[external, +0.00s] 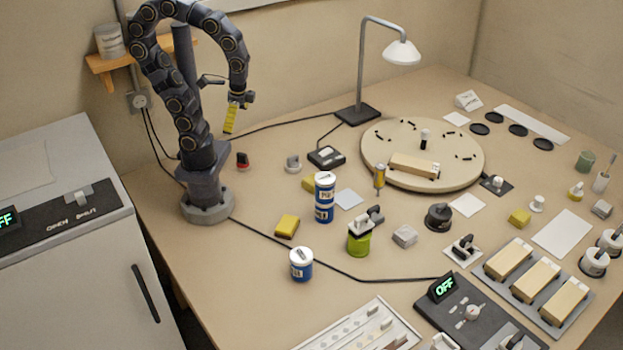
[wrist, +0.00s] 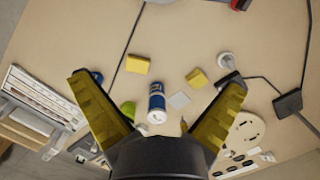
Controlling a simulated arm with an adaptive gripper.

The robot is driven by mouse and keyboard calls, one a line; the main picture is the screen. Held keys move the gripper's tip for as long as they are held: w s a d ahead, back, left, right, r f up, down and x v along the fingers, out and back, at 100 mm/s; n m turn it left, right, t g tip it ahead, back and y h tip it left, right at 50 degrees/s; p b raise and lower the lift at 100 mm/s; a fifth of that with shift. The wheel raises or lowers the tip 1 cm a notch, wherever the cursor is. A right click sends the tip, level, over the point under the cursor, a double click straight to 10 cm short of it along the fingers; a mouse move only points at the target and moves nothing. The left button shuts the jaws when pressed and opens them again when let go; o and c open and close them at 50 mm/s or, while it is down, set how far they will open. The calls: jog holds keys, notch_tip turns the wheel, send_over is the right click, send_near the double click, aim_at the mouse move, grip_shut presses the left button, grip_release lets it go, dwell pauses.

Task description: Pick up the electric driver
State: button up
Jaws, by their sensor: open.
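My gripper (external: 231,118) hangs high over the back left of the bench, pointing down. In the wrist view my gripper (wrist: 157,76) has its two yellow fingers spread wide, with nothing between them. I cannot tell for certain which thing is the electric driver. A small upright yellow tool (external: 379,177) stands in front of the round board; it shows small in the wrist view (wrist: 184,126). A grey and dark tool-like shape (external: 374,214) sits at the top of a green container (external: 359,243). My gripper is well apart from both.
Two stacked blue-and-white cans (external: 324,197) stand mid-bench, with another blue can (external: 301,264) nearer the front. Yellow blocks (external: 287,226) lie around them. A lamp (external: 358,113) and round board (external: 456,155) stand behind. A black cable (external: 330,267) crosses the bench.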

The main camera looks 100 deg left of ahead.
jog(key=shift+s+d+f, duration=0.1)
jog(key=shift+s+f, duration=0.15)
jog(key=shift+s, duration=0.25)
jog(key=shift+c, duration=0.4)
jog(key=c, duration=0.4)
jog(key=shift+c, duration=0.2)
